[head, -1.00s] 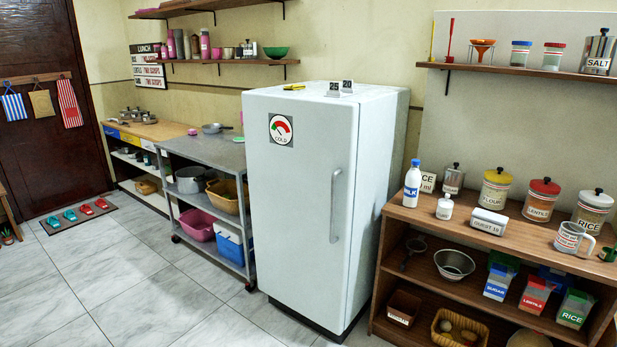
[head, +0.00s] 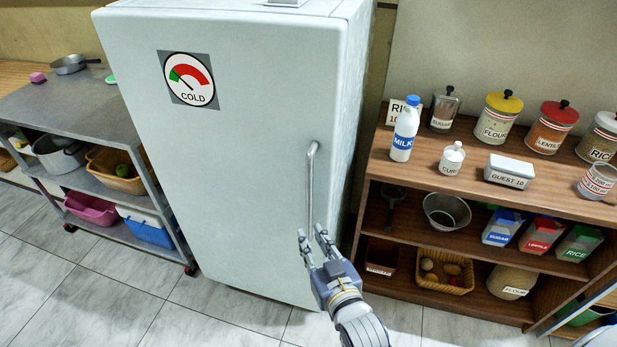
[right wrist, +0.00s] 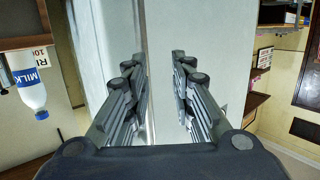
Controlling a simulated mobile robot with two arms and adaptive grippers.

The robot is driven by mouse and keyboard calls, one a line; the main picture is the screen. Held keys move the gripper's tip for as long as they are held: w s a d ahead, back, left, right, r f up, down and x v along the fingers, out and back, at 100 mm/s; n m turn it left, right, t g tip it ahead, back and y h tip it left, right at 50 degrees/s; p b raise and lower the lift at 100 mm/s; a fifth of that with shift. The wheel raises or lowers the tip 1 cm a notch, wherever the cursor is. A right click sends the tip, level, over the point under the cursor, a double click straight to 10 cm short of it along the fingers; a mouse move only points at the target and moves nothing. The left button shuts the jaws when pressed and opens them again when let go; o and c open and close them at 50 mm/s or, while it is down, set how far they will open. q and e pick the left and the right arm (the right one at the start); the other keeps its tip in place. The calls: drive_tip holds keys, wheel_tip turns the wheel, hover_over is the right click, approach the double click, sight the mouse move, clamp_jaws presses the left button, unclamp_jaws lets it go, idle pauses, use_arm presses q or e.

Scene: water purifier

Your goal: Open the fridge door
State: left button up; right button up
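The white fridge (head: 235,150) stands in the middle of the head view, its door shut, with a round cold gauge (head: 191,81) on the front. Its vertical metal handle (head: 311,185) is near the door's right edge. My right gripper (head: 312,236) is at the lower end of the handle, fingers pointing up toward the door. In the right wrist view the two fingers (right wrist: 160,82) are apart, with the pale fridge front (right wrist: 185,25) beyond them. I cannot tell whether they touch the handle. My left gripper is not in view.
A wooden shelf unit (head: 470,220) with a milk bottle (head: 404,132), jars and boxes stands close on the fridge's right. A grey metal trolley (head: 70,105) stands on its left. The tiled floor (head: 120,290) in front of the trolley is clear.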

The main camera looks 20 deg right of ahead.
drive_tip(key=t, duration=0.2)
approach(311, 182)
drive_tip(key=shift+m+h, duration=0.3)
drive_tip(key=shift+h, duration=0.1)
drive_tip(key=w, duration=0.3)
drive_tip(key=w+p, duration=0.1)
drive_tip(key=w, duration=0.5)
drive_tip(key=shift+w+a+r, duration=0.1)
drive_tip(key=shift+w+a, duration=0.15)
drive_tip(key=shift+w, duration=0.7)
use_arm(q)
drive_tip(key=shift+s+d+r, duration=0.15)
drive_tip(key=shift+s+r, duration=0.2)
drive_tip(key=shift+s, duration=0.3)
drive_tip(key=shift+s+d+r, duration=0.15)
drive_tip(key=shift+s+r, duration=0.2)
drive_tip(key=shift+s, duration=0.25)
use_arm(e)
clamp_jaws()
